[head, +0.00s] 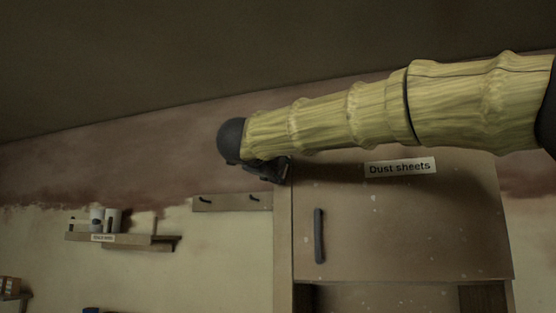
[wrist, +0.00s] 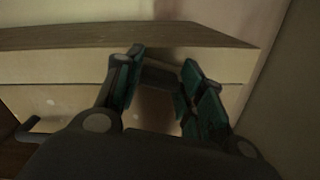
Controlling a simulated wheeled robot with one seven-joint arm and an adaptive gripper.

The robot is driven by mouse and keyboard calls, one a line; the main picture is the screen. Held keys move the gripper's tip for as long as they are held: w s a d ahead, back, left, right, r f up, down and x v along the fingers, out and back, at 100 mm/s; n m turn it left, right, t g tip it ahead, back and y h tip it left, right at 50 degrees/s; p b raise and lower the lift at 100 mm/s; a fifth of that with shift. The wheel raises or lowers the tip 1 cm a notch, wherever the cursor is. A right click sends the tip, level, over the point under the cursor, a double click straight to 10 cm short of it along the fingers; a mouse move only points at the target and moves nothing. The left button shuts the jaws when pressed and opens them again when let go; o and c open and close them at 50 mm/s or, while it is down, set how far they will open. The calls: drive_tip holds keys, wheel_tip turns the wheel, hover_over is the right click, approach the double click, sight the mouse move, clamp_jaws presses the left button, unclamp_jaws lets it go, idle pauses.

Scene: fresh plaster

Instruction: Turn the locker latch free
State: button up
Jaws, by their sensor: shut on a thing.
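The locker (head: 410,220) has a closed, speckled door labelled "Dust sheets". It carries a dark vertical handle (head: 319,235) at its left side, which also shows at the left of the wrist view (wrist: 30,128). My gripper (head: 270,170) is at the locker's upper left corner. In the wrist view my gripper (wrist: 163,62) has its two teal-padded fingers on either side of the dark latch (wrist: 158,76), shut on it at the upper front of the locker. In the head view the latch is mostly hidden by my gripper, so its turn angle is unclear.
A hook rail (head: 232,203) is on the wall just left of the locker. A small shelf (head: 120,239) with cups stands farther left. An open compartment (head: 385,297) lies below the door. The wall between shelf and locker is mostly bare.

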drive_tip(key=shift+a+n+p, duration=0.2)
drive_tip(key=shift+n+p, duration=1)
drive_tip(key=shift+n, duration=0.4)
drive_tip(key=o, duration=1)
drive_tip(key=v, duration=1.2)
